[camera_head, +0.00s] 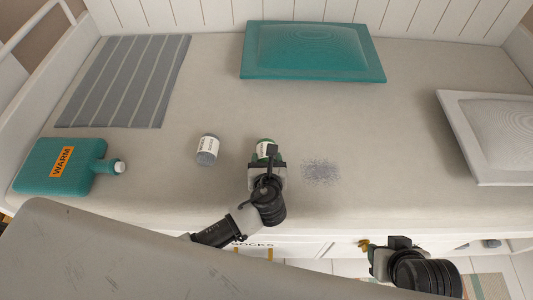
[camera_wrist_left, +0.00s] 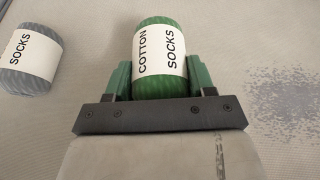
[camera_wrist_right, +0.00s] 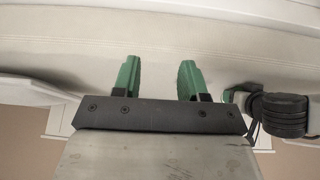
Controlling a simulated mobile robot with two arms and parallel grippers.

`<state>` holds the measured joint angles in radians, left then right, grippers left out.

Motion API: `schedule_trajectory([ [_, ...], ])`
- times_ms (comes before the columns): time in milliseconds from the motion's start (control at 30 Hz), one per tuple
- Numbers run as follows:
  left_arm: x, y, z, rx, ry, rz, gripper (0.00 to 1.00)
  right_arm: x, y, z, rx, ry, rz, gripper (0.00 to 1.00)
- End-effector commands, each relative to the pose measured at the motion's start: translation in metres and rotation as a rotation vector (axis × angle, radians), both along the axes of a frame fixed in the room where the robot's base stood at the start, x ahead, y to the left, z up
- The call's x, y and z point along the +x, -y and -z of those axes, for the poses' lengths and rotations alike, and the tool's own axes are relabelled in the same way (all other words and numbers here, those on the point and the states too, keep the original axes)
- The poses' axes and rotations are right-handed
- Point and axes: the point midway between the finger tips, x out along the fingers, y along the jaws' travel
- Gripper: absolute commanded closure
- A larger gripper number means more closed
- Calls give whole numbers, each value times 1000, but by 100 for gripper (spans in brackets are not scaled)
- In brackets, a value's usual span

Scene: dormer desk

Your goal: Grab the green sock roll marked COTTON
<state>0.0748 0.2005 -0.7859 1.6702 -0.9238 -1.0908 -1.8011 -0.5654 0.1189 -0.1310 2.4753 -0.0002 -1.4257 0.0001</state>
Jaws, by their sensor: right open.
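The green sock roll (camera_head: 265,144) has a white band reading COTTON SOCKS and lies on the pale bed surface. It fills the middle of the left wrist view (camera_wrist_left: 160,62). My left gripper (camera_head: 266,156) is at its near end, with a green finger (camera_wrist_left: 160,85) on each side of the roll. The fingers look close against its sides, but whether they grip it is unclear. My right gripper (camera_wrist_right: 158,80) is open and empty, in front of the bed's front edge, low on the right of the head view (camera_head: 372,252).
A grey sock roll (camera_head: 207,150) lies left of the green one. A teal WARM bottle (camera_head: 60,167), striped grey cloth (camera_head: 125,80), teal cushion (camera_head: 313,50) and white cushion (camera_head: 490,135) lie around. A speckled grey patch (camera_head: 320,172) is on the right. The surface between is clear.

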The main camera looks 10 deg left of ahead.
Motion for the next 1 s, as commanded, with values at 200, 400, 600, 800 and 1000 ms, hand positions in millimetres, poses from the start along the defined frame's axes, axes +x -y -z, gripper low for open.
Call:
schedule_trajectory([
  [200,0,0,0,0,0,0,70,0,0,0,-1,0,0,57],
  [400,0,0,-1,0,0,0,70,0,0,-1,-1,-1,0,57],
  [600,0,0,-11,-2,1,-1,70,-13,3,-1,-14,-75,5,57],
  [800,1,0,-46,-3,5,0,70,-28,8,-16,-32,-167,13,57],
  [1000,-34,20,-66,-2,-2,1,70,-18,7,11,-34,-184,11,57],
])
